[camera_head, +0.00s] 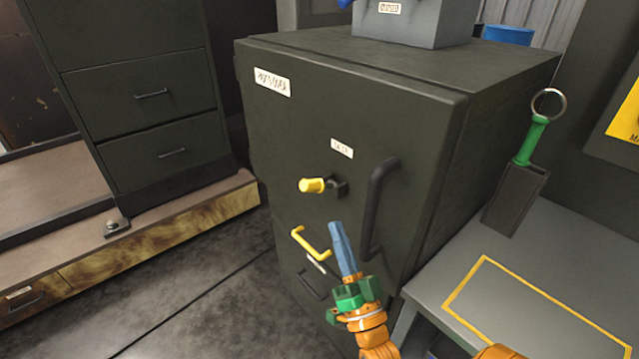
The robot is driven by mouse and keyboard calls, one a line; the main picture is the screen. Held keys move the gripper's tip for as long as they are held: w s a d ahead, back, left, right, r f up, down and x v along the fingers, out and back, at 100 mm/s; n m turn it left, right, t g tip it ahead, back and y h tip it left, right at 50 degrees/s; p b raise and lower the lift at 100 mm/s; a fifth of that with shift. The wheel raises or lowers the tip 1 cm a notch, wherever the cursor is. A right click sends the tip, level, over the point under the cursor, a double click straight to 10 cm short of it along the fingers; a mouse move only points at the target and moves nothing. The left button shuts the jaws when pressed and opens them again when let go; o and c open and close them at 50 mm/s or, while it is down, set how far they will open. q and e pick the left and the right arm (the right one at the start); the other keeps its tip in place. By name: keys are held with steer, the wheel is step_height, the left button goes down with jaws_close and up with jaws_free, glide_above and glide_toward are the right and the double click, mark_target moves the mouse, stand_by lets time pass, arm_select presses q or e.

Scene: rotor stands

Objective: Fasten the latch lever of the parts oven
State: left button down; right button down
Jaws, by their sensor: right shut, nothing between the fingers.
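The parts oven (300,130) is a dark grey-green cabinet in the middle of the head view, its front door appearing shut. A yellow-tipped latch lever (313,185) sticks out to the left from a dark mount on the door front, roughly level. A long dark door handle (378,210) stands upright to its right. My right gripper (335,226) has blue fingers, shut and empty, pointing up in front of the door. Its tips show below the lever and left of the handle's lower end, apart from the lever. My left gripper is not in view.
A bent yellow bar (308,244) sits low on the front, beside the gripper. A grey bench (450,275) with a yellow outline stands at right, holding a dark holder (515,200) with a green-handled ring tool (531,140). Drawers (150,95) stand at left. Floor (215,310) is clear.

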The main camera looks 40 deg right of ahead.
mark_target(314, 190)
steer(key=p+x, duration=0.3)
steer(key=x, duration=0.7)
steer(key=shift+w+f, duration=0.15)
steer(key=shift+a+f+b, duration=0.25)
steer(key=shift+f+b, duration=0.2)
steer(key=shift+a+f+n+t+y+b, duration=0.1)
steer(key=shift+f+n+t+y+b, duration=0.1)
steer(key=shift+f+n+y+b, duration=0.3)
steer(key=shift+a+f+n+t+y+b, duration=0.15)
steer(key=shift+f+n+t+y+b, duration=0.1)
steer(key=shift+n+y+b, duration=0.4)
step_height(314, 190, down, 5)
steer(key=b, duration=0.4)
steer(key=shift+r, duration=0.2)
steer(key=shift+f, duration=0.15)
